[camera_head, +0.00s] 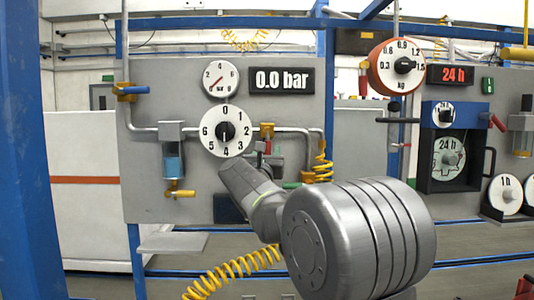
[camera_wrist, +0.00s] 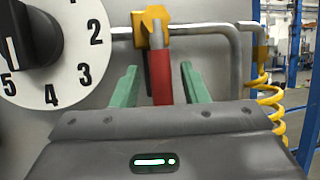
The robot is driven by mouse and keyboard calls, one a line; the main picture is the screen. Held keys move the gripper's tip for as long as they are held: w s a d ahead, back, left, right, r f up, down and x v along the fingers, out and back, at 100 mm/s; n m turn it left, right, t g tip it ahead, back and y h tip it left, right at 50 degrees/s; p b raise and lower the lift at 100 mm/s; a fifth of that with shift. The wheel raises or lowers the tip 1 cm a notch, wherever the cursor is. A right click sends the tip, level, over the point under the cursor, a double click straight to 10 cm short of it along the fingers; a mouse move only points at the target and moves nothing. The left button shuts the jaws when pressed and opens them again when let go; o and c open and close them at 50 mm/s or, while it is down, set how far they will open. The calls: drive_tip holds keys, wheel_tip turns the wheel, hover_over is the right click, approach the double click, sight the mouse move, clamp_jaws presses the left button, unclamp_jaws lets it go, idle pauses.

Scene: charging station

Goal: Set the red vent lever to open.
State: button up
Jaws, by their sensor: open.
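The red lever (camera_wrist: 160,77) hangs straight down from a yellow valve body (camera_wrist: 152,20) on a grey pipe. In the head view the red lever (camera_head: 267,147) is small, just right of the white numbered dial (camera_head: 207,143). My gripper (camera_wrist: 161,80) has its two green fingers apart, one on each side of the lever, with visible gaps between. The lever's lower end is hidden behind the gripper body. In the head view my gripper (camera_head: 262,162) is in front of the panel below the valve, its fingers hard to make out.
The panel bears a gauge (camera_head: 221,77), a "0.0 bar" display (camera_head: 282,80), a blue lever (camera_head: 135,90) and a yellow lever (camera_head: 183,193). A coiled yellow hose (camera_wrist: 270,100) hangs right of the gripper. The numbered dial (camera_wrist: 82,40) is close on the left.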

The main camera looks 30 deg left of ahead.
drive_tip(key=shift+s, duration=0.1)
drive_tip(key=b+v, duration=0.2)
drive_tip(key=v, duration=1.1)
drive_tip(key=shift+s+f+b, duration=0.2)
drive_tip(key=shift+b, duration=0.1)
drive_tip(key=shift+w+d, duration=0.1)
drive_tip(key=p+x, duration=0.2)
drive_tip(key=x, duration=1.1)
drive_tip(key=shift+w+r+p, duration=0.25)
drive_tip(key=shift+p, duration=0.1)
